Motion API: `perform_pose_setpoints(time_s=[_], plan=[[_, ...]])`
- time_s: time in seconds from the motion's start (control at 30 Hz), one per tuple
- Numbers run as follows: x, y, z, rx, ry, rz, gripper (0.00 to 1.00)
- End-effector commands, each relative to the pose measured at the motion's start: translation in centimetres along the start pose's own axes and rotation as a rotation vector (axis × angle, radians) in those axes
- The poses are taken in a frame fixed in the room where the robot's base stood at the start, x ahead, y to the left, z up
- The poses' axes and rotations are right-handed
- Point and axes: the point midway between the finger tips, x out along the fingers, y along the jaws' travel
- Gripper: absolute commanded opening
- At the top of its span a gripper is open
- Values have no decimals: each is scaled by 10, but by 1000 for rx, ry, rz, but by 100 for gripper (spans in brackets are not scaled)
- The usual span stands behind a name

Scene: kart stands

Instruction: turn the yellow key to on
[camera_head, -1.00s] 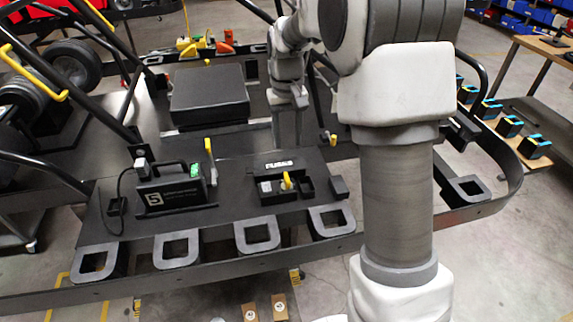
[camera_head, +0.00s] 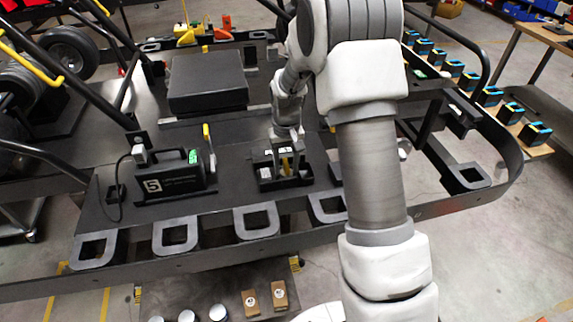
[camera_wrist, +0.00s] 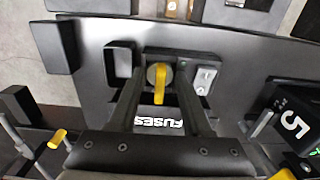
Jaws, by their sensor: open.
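The yellow key (camera_head: 285,163) stands on a small dark panel marked FUSES on the kart. The wrist view shows the key (camera_wrist: 159,84) on a round grey base, its long side running roughly up and down the picture. My gripper (camera_head: 287,138) is over the panel, pointing down. In the wrist view my gripper (camera_wrist: 161,74) is open, one finger on each side of the key, with a visible gap on both sides. The head view does not show how deep the fingertips reach. The FUSES label (camera_wrist: 159,122) shows between the fingers.
A grey metal switch plate (camera_wrist: 205,79) sits close beside the key. A black case marked 5 (camera_head: 170,180) stands left of the panel, with a yellow lever (camera_head: 207,132) behind it. A large black box (camera_head: 208,82) lies farther back.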

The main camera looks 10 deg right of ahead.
Motion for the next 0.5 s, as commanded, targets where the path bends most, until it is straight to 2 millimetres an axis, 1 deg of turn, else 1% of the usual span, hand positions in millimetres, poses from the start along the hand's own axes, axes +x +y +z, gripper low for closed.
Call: perform_pose_setpoints(time_s=[0.17,0.2,0.47,0.5], plan=[[0,0,0,0,0,0,49],[0,0,0,0,0,0,47],[0,0,0,0,0,0,0],[0,0,0,0,0,0,0]])
